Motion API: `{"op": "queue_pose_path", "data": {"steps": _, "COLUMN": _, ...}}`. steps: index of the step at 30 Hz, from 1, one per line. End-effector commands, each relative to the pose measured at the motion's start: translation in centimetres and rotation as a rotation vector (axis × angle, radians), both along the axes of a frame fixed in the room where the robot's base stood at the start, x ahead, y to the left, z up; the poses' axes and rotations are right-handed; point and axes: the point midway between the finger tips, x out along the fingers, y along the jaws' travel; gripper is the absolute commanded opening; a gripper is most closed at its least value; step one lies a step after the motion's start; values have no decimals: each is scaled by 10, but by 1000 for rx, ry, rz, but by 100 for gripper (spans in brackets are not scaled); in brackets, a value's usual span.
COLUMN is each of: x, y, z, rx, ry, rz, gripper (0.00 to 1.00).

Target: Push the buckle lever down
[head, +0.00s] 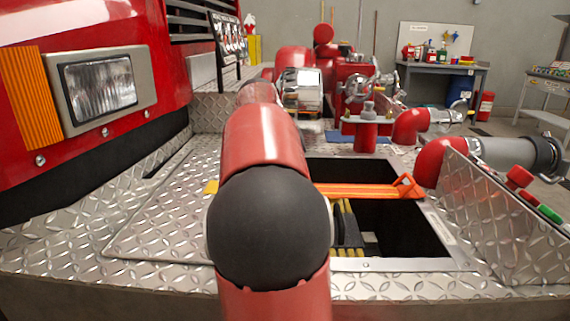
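An orange strap (355,190) runs across the open dark compartment in the diamond-plate bumper. At its right end is an orange, angled piece (407,187), which looks like the buckle lever. It stands raised above the strap near the compartment's right edge. A small yellow-orange piece (211,187) shows at the left, beyond my arm. My red arm with its black joint fills the middle of the view and hides the left part of the strap. I cannot make out my gripper; it is hidden behind my own arm or outside the view.
The open compartment (375,265) holds dark items with yellow stripes (347,225). A tilted diamond-plate panel (500,225) with red and green buttons stands at the right. Red pipes and metal valves (365,125) stand behind. The truck's headlight (98,85) is at the left.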

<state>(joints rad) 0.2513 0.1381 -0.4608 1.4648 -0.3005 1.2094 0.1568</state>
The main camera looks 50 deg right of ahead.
Motion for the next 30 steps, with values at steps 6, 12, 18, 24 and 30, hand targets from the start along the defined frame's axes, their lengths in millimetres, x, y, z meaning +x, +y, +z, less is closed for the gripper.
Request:
{"op": "queue_pose_path", "data": {"steps": 6, "x": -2, "y": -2, "z": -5, "rx": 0, "ry": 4, "rz": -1, "gripper": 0}}
{"op": "queue_pose_path", "data": {"steps": 12, "x": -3, "y": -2, "z": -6, "rx": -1, "ry": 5, "rz": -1, "gripper": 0}}
{"op": "queue_pose_path", "data": {"steps": 18, "x": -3, "y": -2, "z": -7, "rx": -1, "ry": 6, "rz": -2, "gripper": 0}}
{"op": "queue_pose_path", "data": {"steps": 24, "x": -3, "y": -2, "z": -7, "rx": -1, "ry": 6, "rz": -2, "gripper": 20}}
{"op": "queue_pose_path", "data": {"steps": 30, "x": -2, "y": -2, "z": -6, "rx": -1, "ry": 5, "rz": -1, "gripper": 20}}
